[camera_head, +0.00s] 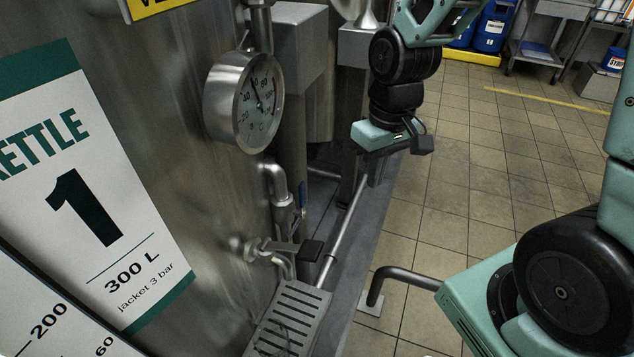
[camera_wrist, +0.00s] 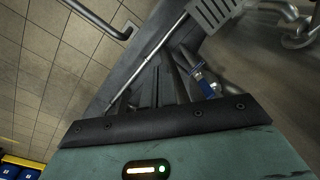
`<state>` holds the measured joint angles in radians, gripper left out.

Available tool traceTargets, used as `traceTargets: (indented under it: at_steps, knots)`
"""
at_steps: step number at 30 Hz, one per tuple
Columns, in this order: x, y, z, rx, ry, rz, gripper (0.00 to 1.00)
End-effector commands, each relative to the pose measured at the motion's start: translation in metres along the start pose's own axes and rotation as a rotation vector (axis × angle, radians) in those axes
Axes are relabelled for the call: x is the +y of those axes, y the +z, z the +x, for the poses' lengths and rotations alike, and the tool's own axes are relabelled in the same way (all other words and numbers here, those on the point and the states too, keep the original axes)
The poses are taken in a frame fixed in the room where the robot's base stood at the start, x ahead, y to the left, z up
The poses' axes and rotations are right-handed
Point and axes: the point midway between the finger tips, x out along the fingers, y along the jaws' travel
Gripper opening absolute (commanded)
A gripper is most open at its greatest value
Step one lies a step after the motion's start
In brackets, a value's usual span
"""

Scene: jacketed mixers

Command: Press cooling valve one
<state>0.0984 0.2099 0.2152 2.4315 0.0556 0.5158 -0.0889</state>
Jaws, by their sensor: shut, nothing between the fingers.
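A steel valve (camera_head: 262,251) with a flat lever ending in a black pad (camera_head: 312,250) sticks out from the lower side of the steel kettle (camera_head: 180,100), whose label reads Kettle 1. A small blue valve handle (camera_head: 302,195) is on the pipe just above it; a blue handle (camera_wrist: 207,87) also shows in the wrist view. No label tells which is cooling valve one. My gripper (camera_head: 376,168) hangs to the right of and above these valves, apart from them. It is shut and empty; its fingers are mostly hidden below its teal body.
A round dial gauge (camera_head: 244,100) juts from the kettle above the valves. A slotted metal box (camera_head: 288,320) sits below the lever. A bent grey rail (camera_head: 400,275) rises from the floor. The tiled floor (camera_head: 475,190) to the right is clear. Blue drums (camera_head: 492,28) stand far back.

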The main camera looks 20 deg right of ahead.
Motion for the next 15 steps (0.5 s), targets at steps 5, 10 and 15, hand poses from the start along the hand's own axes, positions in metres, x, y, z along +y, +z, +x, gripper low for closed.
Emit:
traceTargets:
  at_steps: [5,10,15]
  knots:
    - [0.03,-0.011,0.044,-0.087,-0.065,0.062,0.0]
    - [0.041,-0.019,0.075,-0.17,-0.169,0.084,0.0]
    - [0.04,-0.027,0.101,-0.238,-0.307,0.087,0.0]
